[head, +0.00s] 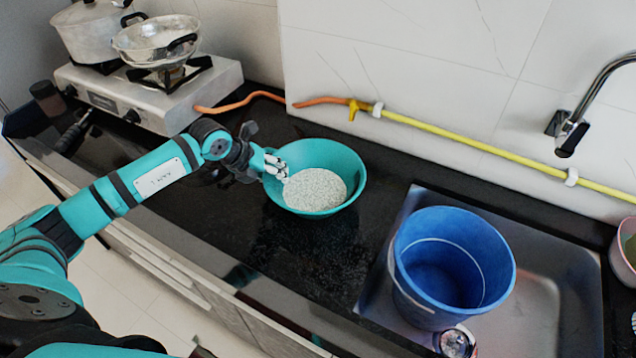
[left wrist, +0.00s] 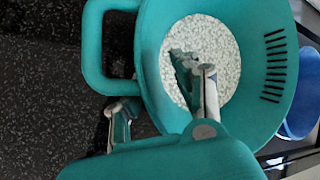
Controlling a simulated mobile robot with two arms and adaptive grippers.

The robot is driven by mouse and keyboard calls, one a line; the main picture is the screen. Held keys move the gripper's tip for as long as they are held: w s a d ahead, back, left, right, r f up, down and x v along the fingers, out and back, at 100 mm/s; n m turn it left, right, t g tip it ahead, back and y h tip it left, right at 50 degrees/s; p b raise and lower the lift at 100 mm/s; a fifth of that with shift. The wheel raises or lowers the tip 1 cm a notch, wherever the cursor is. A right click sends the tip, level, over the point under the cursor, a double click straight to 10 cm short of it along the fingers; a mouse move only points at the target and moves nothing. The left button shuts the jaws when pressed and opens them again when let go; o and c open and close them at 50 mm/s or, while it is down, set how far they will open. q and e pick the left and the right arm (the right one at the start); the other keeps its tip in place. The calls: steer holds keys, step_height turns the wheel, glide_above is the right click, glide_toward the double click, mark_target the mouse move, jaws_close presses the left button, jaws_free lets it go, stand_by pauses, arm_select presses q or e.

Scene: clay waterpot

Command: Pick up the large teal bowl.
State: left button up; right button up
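The large teal bowl (head: 345,165) sits on the black counter, with white grains (head: 315,190) in its bottom. In the left wrist view the teal bowl (left wrist: 255,110) shows a loop handle at its left and a row of dark slits at its right. My left gripper (head: 274,168) is at the bowl's left rim. In the left wrist view, one finger of my left gripper (left wrist: 155,100) is over the inside of the bowl and the other is outside, below the handle. The fingers look apart, with the rim between them; contact is unclear. My right gripper is not in view.
A stove (head: 150,105) with pots is at the back left. A yellow hose (head: 470,140) runs along the wall. The counter before the bowl is clear.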

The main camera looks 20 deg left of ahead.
arm_select(q)
steer(key=shift+w+d+f, duration=0.15)
steer(key=shift+w+f, duration=0.15)
steer(key=shift+f, duration=0.1)
steer(key=shift+s, duration=0.1)
steer(key=shift+c, duration=0.2)
jaws_close()
